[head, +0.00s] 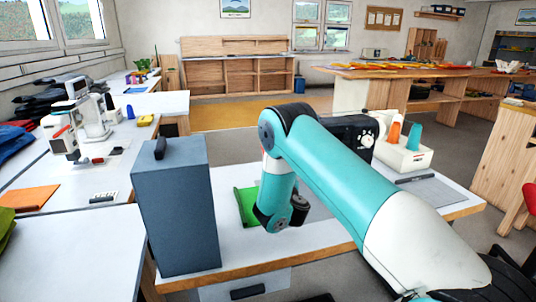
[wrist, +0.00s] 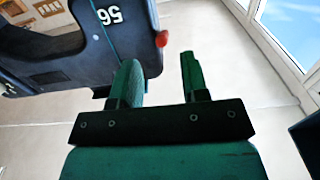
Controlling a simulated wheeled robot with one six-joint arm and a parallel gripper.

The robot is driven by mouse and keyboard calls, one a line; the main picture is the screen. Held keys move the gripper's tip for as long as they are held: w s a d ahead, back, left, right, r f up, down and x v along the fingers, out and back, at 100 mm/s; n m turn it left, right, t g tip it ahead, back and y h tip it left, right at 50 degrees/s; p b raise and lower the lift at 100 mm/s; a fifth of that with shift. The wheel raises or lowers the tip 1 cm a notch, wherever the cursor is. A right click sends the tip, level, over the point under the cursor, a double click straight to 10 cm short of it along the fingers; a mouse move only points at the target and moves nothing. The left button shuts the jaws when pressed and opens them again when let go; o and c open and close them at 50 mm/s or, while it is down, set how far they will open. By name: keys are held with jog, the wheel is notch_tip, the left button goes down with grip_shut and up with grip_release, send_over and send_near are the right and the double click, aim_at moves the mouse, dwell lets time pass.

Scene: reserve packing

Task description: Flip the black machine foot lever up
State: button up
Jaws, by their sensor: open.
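The black machine (head: 348,130) stands on the work table behind my arm in the head view, and my arm hides much of it. In the wrist view the dark machine body (wrist: 80,52) fills the upper left, with a white "56" on it. A small red knob (wrist: 161,39) sticks out from its right edge; it may be the foot lever's tip. My gripper (wrist: 160,82) is open with nothing between its fingers. In the picture the knob lies just above the gap between the fingertips, and no contact shows. The fingers cannot be made out in the head view.
A tall blue-grey box (head: 180,210) stands left of my arm. A white sewing machine (head: 62,138) is on the left table.

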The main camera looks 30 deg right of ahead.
jog(key=shift+p+x, duration=3.35)
jog(key=shift+x, duration=0.45)
grip_shut()
